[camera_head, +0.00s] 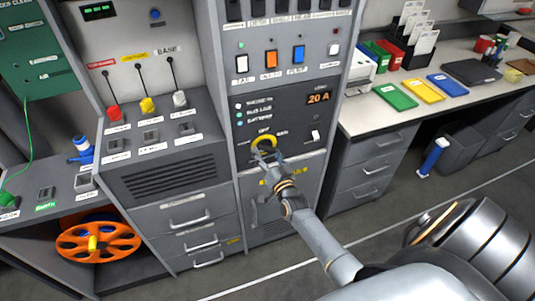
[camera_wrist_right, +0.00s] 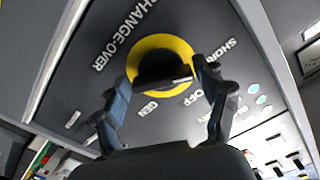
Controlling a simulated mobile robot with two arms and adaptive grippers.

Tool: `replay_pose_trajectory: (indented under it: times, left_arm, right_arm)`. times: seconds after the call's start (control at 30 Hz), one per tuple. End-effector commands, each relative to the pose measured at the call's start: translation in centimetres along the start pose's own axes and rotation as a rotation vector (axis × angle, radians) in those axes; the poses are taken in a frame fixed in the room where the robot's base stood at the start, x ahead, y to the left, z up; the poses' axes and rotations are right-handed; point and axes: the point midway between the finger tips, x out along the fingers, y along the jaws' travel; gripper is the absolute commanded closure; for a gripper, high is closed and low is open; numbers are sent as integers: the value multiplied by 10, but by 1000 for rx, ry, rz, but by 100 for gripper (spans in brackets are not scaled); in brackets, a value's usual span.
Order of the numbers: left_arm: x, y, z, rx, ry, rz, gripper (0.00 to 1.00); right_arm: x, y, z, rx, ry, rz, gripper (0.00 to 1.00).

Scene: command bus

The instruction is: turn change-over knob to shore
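The change-over knob sits on the dark panel of the middle cabinet, below the "20 A" display (camera_head: 318,97). Its yellow ring (camera_head: 265,138) shows just above my right gripper (camera_head: 264,152) in the head view. In the right wrist view, the knob's yellow ring (camera_wrist_right: 163,41) surrounds a black centre with a dark bar. The labels CHANGE-OVER, GEN, OFF and SHORE (camera_wrist_right: 217,56) stand around it. My right gripper (camera_wrist_right: 160,75) has its fingers spread, one on each side of the bar. Contact and the knob's pointer direction cannot be told. My left gripper is not in view.
A small white switch (camera_head: 315,135) is right of the knob. Coloured breaker switches (camera_head: 271,59) sit above. Drawers (camera_head: 200,240) and a console with red, yellow and white levers (camera_head: 147,105) stand left. A counter (camera_head: 385,115) stands right. The floor in front is clear.

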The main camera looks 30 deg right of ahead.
Motion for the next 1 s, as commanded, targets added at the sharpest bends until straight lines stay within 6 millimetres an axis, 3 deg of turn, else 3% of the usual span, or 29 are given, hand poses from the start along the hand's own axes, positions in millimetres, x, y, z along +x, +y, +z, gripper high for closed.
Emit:
replay_pose_trajectory:
  times: [0.47,0.57,1.0]
  left_arm:
    - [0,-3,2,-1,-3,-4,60]
    - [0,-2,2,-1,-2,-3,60]
    - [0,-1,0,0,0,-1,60]
  right_arm:
    - [-4,0,-1,3,3,-1,9]
    - [-16,0,0,3,1,0,9]
    - [-103,0,0,2,0,1,9]
